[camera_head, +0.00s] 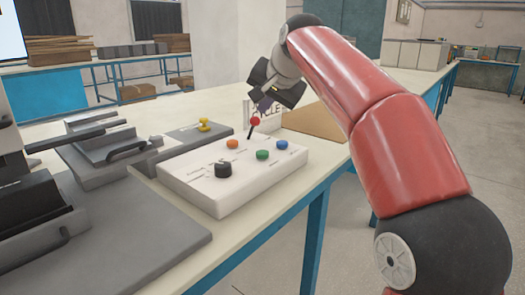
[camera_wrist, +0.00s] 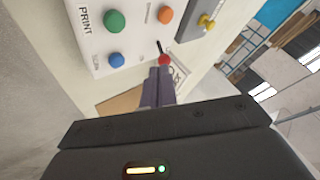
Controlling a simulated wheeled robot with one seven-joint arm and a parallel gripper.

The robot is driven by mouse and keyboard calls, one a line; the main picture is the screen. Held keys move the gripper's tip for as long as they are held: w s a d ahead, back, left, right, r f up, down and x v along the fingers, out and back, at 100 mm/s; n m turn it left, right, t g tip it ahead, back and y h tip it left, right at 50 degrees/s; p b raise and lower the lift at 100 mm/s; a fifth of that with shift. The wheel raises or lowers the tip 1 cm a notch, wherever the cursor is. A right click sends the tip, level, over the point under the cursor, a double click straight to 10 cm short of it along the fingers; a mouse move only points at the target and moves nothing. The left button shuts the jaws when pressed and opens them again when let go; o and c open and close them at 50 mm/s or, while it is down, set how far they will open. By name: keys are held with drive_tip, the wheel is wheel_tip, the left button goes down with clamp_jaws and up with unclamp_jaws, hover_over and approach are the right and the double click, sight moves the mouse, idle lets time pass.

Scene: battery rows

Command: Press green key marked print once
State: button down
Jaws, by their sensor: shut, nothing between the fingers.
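A white control box (camera_head: 205,190) stands on the bench, with coloured round keys on its sloping top. The green key (camera_head: 262,155) sits between the orange key (camera_head: 232,144) and the blue key (camera_head: 282,144), nearer the front edge. In the wrist view the green key (camera_wrist: 114,21) has the word PRINT beside it. My gripper (camera_head: 264,104) is shut and empty, above the box's far side, beyond the green key. In the wrist view its fingertips (camera_wrist: 160,72) are close to a red ball-topped lever (camera_wrist: 163,60); I cannot tell whether they touch.
A black knob (camera_head: 223,170) is on the box's left part. Grey machines (camera_head: 100,155) and a yellow knob (camera_head: 204,125) stand to the left and behind. A brown board (camera_head: 315,124) lies at the right. The space above the green key looks clear.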

sight(264, 154)
drive_tip(key=shift+w+a+r, duration=0.15)
drive_tip(key=shift+w, duration=0.05)
wheel_tip(264, 154, down, 9)
drive_tip(key=b, duration=0.6)
drive_tip(key=shift+b, duration=0.3)
idle(1.9)
drive_tip(key=shift+f, duration=0.35)
